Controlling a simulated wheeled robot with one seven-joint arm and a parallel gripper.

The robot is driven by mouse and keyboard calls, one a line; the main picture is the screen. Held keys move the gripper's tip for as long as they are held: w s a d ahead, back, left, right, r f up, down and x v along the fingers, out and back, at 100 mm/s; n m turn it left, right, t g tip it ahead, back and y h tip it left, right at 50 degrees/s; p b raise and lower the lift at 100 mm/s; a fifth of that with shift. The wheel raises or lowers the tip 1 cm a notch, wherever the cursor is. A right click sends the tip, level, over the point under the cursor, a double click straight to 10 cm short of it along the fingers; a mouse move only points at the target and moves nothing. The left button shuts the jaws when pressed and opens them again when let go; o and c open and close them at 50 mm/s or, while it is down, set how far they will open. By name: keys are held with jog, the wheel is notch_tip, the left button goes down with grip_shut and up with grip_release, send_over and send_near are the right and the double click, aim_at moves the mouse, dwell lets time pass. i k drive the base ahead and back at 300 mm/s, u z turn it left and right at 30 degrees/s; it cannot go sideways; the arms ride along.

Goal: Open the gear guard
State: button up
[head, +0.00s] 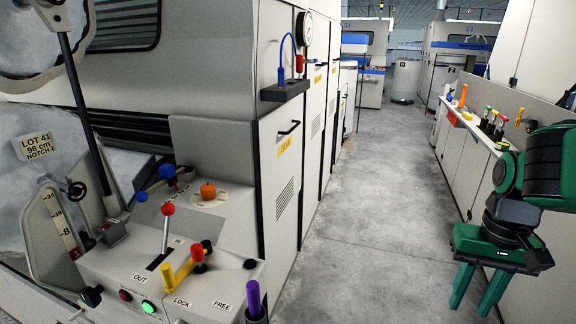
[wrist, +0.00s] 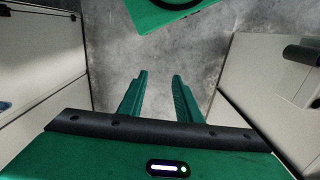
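The nearest tall pale door (head: 283,235) on the machine at left has a black handle (head: 290,128), a yellow label (head: 284,146) and a vent; it looks like the gear guard, though the label is too small to read surely. The door appears shut, flush with the machine side. My gripper (head: 477,306) hangs at the right side of the aisle, pointing down, well apart from the door. In the wrist view the two green fingers (wrist: 160,76) stand apart with only floor between them, so it is open and empty.
A concrete aisle (head: 350,215) lies clear between the machine and the bench (head: 452,120) at right, which holds several coloured tools. A control console (head: 150,265) with levers and knobs juts out at lower left. More doors follow further along.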

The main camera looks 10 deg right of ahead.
aim_at(280, 131)
jog(key=u, duration=1.75)
jog(key=k, duration=1.35)
jog(key=z, duration=1.05)
jog(key=i, duration=1.7)
jog(key=u, duration=0.05)
